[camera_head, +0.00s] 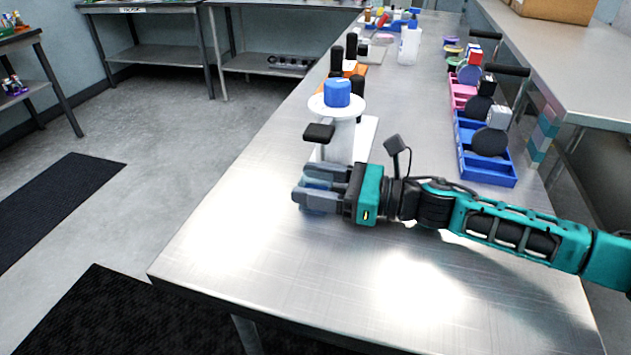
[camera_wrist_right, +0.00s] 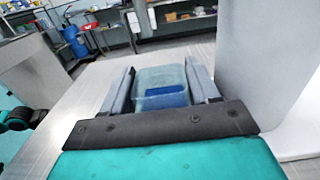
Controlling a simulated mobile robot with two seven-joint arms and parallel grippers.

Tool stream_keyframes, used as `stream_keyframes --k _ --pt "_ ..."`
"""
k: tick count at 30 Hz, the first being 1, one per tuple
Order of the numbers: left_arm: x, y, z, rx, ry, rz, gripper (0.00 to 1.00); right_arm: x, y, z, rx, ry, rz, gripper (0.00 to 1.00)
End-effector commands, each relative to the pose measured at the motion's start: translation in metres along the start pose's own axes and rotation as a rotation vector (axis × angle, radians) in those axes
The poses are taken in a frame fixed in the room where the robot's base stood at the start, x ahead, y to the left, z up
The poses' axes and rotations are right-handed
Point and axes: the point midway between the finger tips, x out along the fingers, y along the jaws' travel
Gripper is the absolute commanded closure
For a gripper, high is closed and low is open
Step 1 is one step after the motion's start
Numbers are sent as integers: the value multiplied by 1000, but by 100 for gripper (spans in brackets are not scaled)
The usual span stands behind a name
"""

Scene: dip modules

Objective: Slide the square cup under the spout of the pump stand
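The square cup (camera_head: 318,184) is small, translucent and bluish. It stands on the metal table just in front of the pump stand, mostly hidden by my gripper in the head view. My right gripper (camera_head: 318,188) lies low over the table, with a finger on each side of the cup. In the right wrist view the cup (camera_wrist_right: 163,84) fills the space between the fingers, with blue inside. The pump stand (camera_head: 342,140) is white with a blue cap (camera_head: 337,93) and a dark spout (camera_head: 319,132). The spout sits above and slightly beyond the cup. My left gripper does not show.
Blue (camera_head: 487,172) and pink trays with round dark items line the table's right side. Dark bottles (camera_head: 351,45) stand behind the pump stand, and a white bottle (camera_head: 409,45) farther back. The table (camera_head: 270,240) is clear at the front left.

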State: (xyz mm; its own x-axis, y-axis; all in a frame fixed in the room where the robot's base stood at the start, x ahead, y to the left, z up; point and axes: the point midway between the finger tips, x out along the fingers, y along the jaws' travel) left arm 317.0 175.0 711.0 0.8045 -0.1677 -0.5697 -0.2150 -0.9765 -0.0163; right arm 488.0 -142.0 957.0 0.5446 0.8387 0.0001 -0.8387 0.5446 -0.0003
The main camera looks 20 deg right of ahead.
Motion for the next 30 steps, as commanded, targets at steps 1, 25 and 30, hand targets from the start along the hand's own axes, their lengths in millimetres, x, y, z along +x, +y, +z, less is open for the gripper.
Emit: stream_keyframes --k 1,25,30 --pt "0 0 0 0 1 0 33 0 0 0 0 0 0 46" --pt "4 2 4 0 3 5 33 -11 -1 -1 0 0 0 70" --pt "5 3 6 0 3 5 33 -12 0 0 0 0 0 70"
